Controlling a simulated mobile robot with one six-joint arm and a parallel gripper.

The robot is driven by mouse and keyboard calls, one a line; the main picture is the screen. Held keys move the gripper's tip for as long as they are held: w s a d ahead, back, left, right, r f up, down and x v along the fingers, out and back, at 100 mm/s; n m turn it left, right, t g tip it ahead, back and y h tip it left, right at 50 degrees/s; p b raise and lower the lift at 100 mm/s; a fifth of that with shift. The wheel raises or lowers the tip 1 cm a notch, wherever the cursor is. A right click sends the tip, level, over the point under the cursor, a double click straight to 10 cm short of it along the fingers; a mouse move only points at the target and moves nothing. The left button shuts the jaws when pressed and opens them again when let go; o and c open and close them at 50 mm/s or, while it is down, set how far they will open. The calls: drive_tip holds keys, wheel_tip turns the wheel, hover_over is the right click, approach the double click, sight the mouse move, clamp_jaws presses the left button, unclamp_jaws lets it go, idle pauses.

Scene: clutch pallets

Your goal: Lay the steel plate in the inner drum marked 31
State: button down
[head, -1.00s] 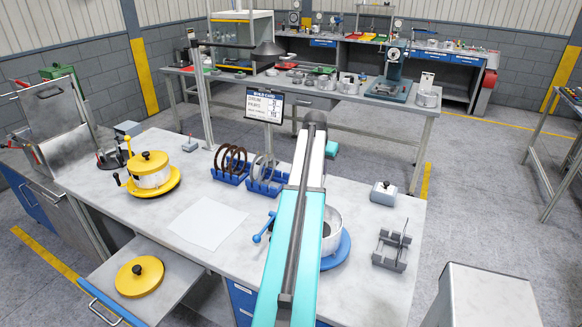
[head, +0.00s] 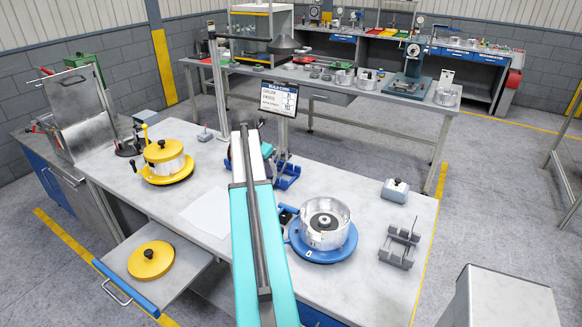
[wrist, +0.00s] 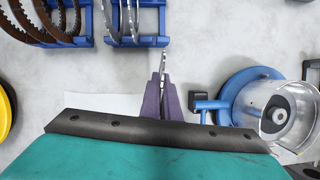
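A thin steel plate (wrist: 163,62) stands edge-on between the purple fingers of my gripper (wrist: 161,88) in the wrist view. The fingers are closed on it, above the bench. The open silver drum (head: 325,222) sits on a blue turntable at the bench's right half, with a round hub inside. It also shows at the right of the wrist view (wrist: 285,112), right of my gripper and apart from it. No number is readable on it. In the head view my arm hides the gripper and plate.
A blue rack (wrist: 147,41) with steel plates and another with brown rings (wrist: 75,42) stand beyond my gripper. A blue handle (wrist: 212,105) juts from the turntable towards it. A yellow-based pot (head: 163,158), a grey stand (head: 400,246) and a weight-like block (head: 395,191) stand on the bench.

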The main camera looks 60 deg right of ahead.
drive_tip(key=w+a+m, duration=0.1)
drive_tip(key=w+a, duration=0.7)
drive_tip(key=a, duration=0.4)
drive_tip(key=w+a+m, duration=0.1)
drive_tip(key=w+a, duration=0.6)
drive_tip(key=a, duration=0.4)
drive_tip(key=w+a, duration=0.8)
drive_tip(key=a, duration=0.4)
drive_tip(key=w+a+m+g+b, duration=0.1)
drive_tip(key=w+a+m, duration=0.1)
drive_tip(key=a, duration=1.8)
drive_tip(key=s+a+f+b, duration=0.1)
drive_tip(key=a+f+b, duration=0.6)
drive_tip(key=a, duration=0.4)
drive_tip(key=shift+s+a+g+y, duration=0.15)
drive_tip(key=shift+s+g+y, duration=0.15)
drive_tip(key=shift+s+f, duration=0.1)
